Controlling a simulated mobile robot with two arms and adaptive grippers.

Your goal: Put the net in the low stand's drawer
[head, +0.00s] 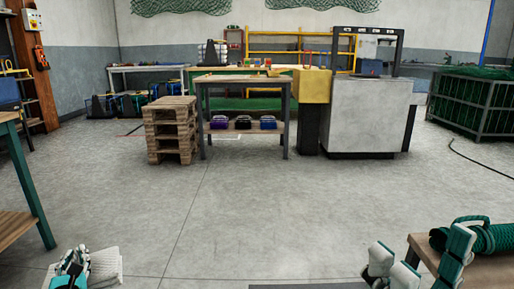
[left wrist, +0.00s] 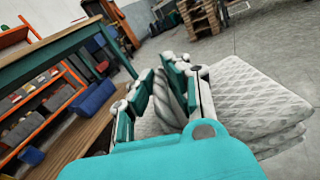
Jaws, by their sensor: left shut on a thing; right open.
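The net (head: 106,264) is a white, folded, quilted-looking bundle at the lower left of the head view. In the left wrist view the net (left wrist: 255,100) hangs to the right of and behind the fingers. My left gripper (head: 70,268) is shut on a gathered part of it, and the left wrist view shows this grey-white fold between the teal pads of the gripper (left wrist: 163,95). My right gripper (head: 420,257) is open and empty at the lower right, in front of a wooden top. I cannot make out a drawer or tell which piece is the low stand.
A coil of green rope (head: 488,238) lies on the wooden top (head: 493,270) at the right. A workbench (head: 8,215) stands at the left edge. Pallets (head: 170,130), a table with bins (head: 240,80) and a grey machine (head: 368,115) stand ahead. The middle floor is clear.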

